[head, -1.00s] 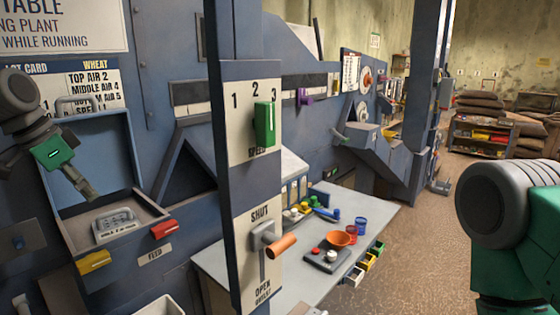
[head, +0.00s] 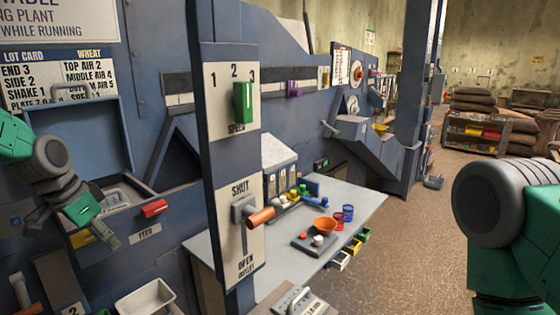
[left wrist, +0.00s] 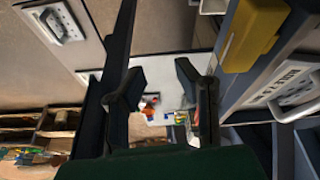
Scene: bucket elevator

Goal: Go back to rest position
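My left gripper (head: 78,225) hangs in front of the feed box at the left of the head view, tipped downward. In the left wrist view its two fingers (left wrist: 160,80) stand apart with a clear gap between them. No object is between them; the table with small coloured items shows far beyond. My right arm (head: 510,200) shows only as a grey and green link at the right edge of the head view. The right gripper is outside both views.
The open feed box (head: 125,205) has a red handle (head: 153,208) and a yellow handle (left wrist: 253,35) close to my left gripper. A blue post carries a green speed slider (head: 243,103) and an orange-handled lever (head: 260,217). A grey table (head: 365,200) stands behind it.

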